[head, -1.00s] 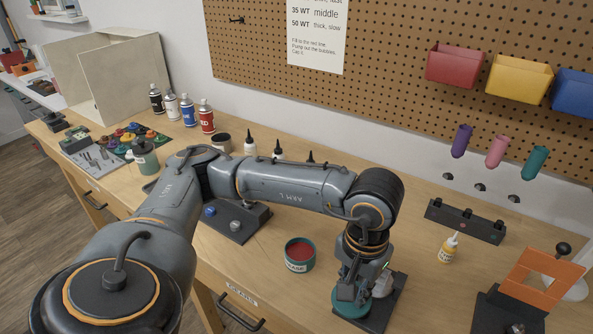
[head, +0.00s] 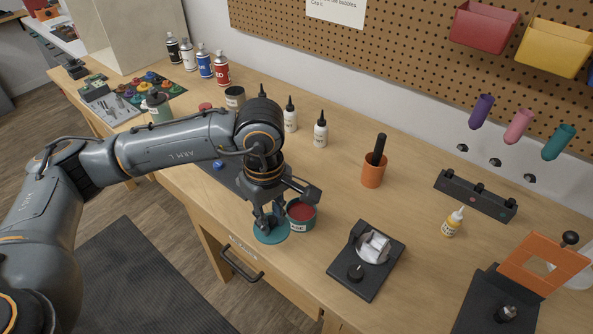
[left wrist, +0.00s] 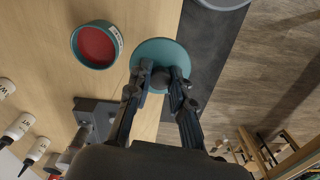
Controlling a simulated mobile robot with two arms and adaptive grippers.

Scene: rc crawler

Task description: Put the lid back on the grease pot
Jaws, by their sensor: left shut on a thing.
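The grease pot (head: 301,214) stands open on the bench near its front edge. It is a teal pot with red grease inside and a white label. In the left wrist view the open pot (left wrist: 95,45) is at the upper left. My left gripper (head: 268,222) is shut on the round teal lid (head: 272,232), just left of the pot in the head view. In the left wrist view my fingers (left wrist: 161,82) grip the knob of the lid (left wrist: 160,54). The lid is apart from the pot in that view and reaches past the bench edge. My right gripper is not in view.
A black stand with a pale part (head: 366,258) is right of the pot. An orange cup (head: 373,172) with a dark handle and white bottles (head: 320,131) stand behind. A yellow-labelled bottle (head: 453,222) is farther right. Bench is clear between pot and cup.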

